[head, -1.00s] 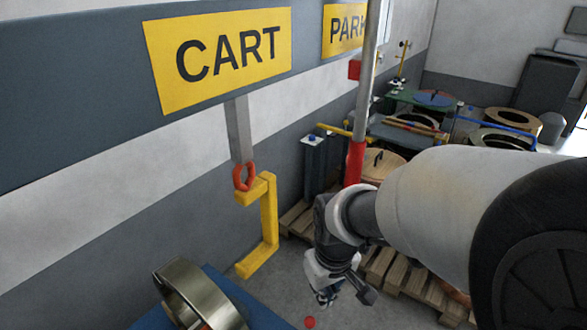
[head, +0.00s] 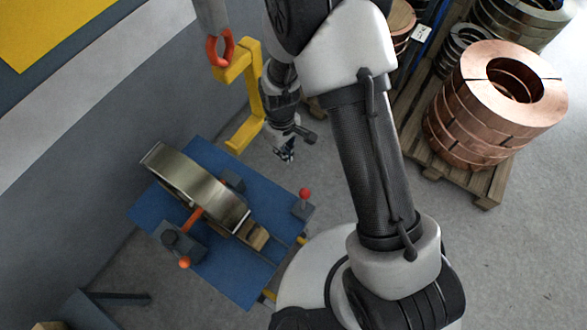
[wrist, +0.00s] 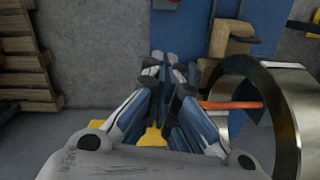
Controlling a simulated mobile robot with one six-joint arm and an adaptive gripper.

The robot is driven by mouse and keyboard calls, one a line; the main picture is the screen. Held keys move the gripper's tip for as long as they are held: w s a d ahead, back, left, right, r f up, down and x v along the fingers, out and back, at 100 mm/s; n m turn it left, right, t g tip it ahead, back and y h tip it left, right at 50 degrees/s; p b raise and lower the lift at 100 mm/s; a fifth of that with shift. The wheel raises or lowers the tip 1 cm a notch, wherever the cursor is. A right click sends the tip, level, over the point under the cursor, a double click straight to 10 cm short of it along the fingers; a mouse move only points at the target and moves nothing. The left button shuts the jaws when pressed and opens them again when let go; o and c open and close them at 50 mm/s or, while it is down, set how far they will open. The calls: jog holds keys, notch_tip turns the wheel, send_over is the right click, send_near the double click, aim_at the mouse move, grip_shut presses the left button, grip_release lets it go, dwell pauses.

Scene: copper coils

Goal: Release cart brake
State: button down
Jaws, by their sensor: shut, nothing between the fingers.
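The cart is a blue platform (head: 235,285) low beside the wall, with a steel coil (head: 190,180) standing on it. A short lever with a red knob (head: 305,193) rises at the cart's right corner. An orange knob (head: 184,263) shows near its front left. I cannot tell from the frames which one is the brake. My gripper (head: 287,157) points down, shut and empty, just above the red knob in the head picture and apart from it. In the wrist view my gripper (wrist: 167,60) is in front of the blue cart, and the coil (wrist: 290,125) is at the right.
A yellow C-shaped hook (head: 255,95) hangs from a red hook (head: 220,48) by the wall, left of my gripper. Copper coils (head: 485,110) stand on a pallet (head: 490,185) at the right. The grey floor (head: 520,265) at the lower right is clear.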

jog(key=shift+s, duration=0.2)
jog(key=s+d+f+b, duration=0.2)
jog(key=s+f+b, duration=0.1)
jog(key=f, duration=0.7)
jog(key=shift+s+d+f+b, duration=0.2)
jog(key=shift+d+f+b, duration=0.15)
jog(key=shift+d, duration=0.15)
